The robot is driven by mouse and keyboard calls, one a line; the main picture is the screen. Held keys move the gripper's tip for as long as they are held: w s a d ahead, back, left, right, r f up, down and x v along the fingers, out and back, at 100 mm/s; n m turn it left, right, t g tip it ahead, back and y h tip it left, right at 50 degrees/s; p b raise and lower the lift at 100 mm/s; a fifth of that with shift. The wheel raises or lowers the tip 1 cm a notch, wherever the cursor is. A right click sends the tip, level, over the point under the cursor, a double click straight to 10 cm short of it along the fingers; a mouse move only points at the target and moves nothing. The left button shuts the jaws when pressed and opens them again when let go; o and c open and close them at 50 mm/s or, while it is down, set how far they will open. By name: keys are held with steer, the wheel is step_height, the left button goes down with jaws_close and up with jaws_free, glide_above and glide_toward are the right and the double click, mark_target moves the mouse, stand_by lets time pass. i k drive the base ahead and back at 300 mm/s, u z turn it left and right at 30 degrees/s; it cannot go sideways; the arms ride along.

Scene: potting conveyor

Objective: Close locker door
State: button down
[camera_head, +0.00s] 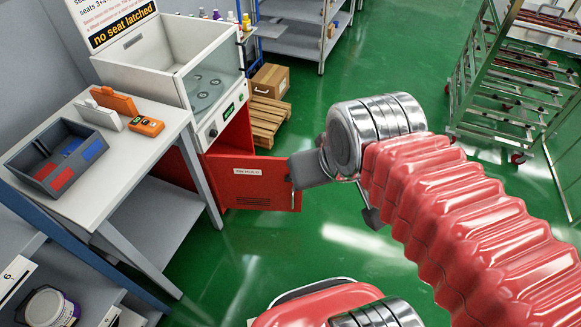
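The red locker (237,129) stands under a white cabinet with a glass front. Its red door (252,185) stands open, swung out toward the right, with a white label and vent slots low on it. Part of the locker's inside is hidden by the door and the table. My gripper (306,170) is at the door's free right edge, with a grey finger plate overlapping or touching that edge. I cannot tell whether it grips the door. The rest of the gripper is largely hidden by my own wrist.
A white table (135,147) at left holds a grey tray (30,172), an orange meter (146,125) and small cases. A wooden pallet (268,116) with a carton (270,80) is behind the door. A wheeled metal rack (470,130) stands right. Green floor is clear around the door.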

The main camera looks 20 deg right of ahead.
mark_target(252, 183)
steer(key=u, duration=0.4)
steer(key=i, duration=1)
steer(key=u, duration=0.05)
